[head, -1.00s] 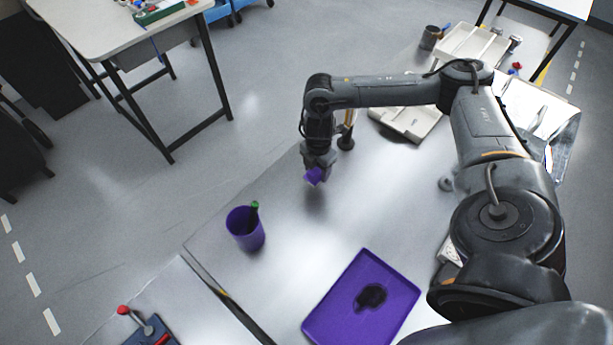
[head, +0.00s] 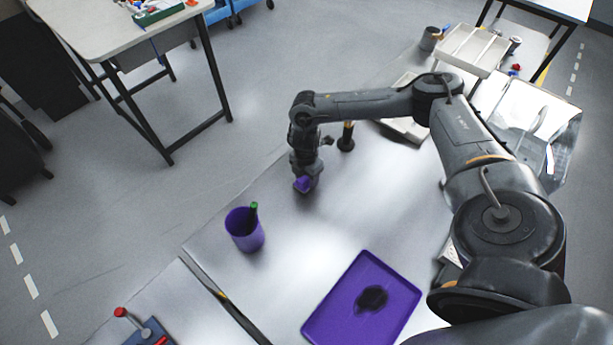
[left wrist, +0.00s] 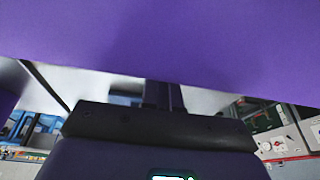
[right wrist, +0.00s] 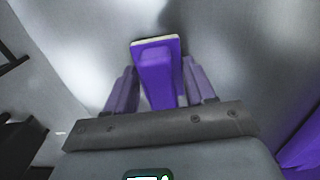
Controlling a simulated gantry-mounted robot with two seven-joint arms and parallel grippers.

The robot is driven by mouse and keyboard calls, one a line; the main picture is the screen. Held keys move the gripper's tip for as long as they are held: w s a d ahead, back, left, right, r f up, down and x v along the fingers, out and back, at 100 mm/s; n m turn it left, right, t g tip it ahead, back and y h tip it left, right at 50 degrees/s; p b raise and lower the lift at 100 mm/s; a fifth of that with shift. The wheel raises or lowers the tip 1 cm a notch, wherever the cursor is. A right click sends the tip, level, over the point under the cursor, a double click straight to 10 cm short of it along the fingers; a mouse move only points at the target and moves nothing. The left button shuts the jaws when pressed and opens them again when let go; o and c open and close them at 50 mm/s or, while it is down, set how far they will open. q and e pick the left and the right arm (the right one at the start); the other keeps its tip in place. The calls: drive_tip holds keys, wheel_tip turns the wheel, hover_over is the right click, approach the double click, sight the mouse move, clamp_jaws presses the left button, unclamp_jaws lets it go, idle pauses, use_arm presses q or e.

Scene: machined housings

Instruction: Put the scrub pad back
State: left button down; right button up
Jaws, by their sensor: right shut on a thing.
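A purple tray (head: 337,314) with a dark stain (head: 372,298) lies at the front. My left gripper (left wrist: 162,96) shows only in part in the left wrist view, behind a large close purple surface (left wrist: 160,35) I cannot identify.
A purple cup (head: 243,232) holding a green-tipped item stands left of the tray. A dark upright post (head: 346,137) stands just behind the right gripper. Pale bins (head: 474,48) and a clear container (head: 528,115) are at the back right.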

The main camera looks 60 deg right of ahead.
drive_tip(key=shift+f, duration=0.1)
use_arm(q)
drive_tip(key=shift+a, duration=0.15)
use_arm(e)
drive_tip(key=o, duration=1)
wheel_tip(320, 180, up, 11)
drive_tip(key=p, duration=0.3)
use_arm(q)
drive_tip(key=shift+r+p, duration=0.5)
drive_tip(key=shift+r, duration=1.55)
use_arm(e)
drive_tip(key=shift+r, duration=0.65)
